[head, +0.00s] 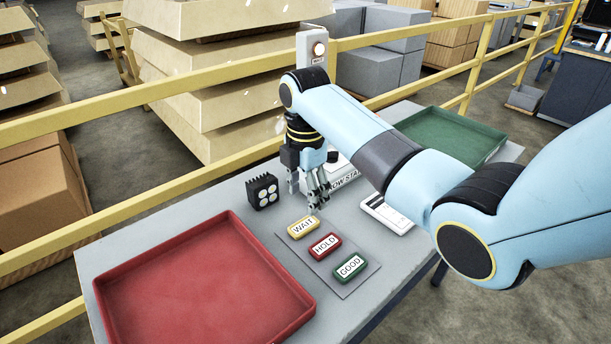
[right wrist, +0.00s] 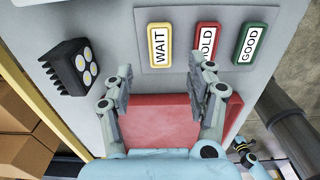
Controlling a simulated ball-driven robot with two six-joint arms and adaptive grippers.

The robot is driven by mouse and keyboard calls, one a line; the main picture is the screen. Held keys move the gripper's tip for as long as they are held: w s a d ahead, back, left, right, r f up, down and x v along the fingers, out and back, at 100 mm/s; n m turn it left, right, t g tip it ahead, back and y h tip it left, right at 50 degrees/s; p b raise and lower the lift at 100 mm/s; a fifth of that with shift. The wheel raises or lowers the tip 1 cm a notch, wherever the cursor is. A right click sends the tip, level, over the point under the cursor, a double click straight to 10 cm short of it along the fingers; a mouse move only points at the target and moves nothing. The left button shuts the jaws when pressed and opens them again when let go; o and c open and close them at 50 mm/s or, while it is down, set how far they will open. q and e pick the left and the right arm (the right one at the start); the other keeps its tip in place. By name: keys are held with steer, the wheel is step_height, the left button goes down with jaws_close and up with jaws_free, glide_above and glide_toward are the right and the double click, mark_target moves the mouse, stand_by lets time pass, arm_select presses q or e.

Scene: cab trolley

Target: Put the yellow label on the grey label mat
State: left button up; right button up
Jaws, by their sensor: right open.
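The yellow label (head: 303,227), marked WAIT, lies flat on the far end of the grey label mat (head: 300,247). It also shows in the right wrist view (right wrist: 160,45), with the mat (right wrist: 184,52) around it. A red HOLD label (head: 325,246) and a green GOOD label (head: 350,267) lie beside it on the mat. My right gripper (head: 312,200) is open and empty, pointing down, just beyond the yellow label and apart from it. In the right wrist view its fingers (right wrist: 166,82) are spread. My left gripper's fingers cannot be made out.
A red tray (head: 200,285) fills the table's near left, and a green tray (head: 450,134) stands at the far right. A black lamp block (head: 262,191) stands left of my right gripper. A white handheld device (head: 386,214) lies right of the mat. A yellow rail (head: 200,88) runs behind.

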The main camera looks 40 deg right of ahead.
steer(key=shift+r, duration=2.25)
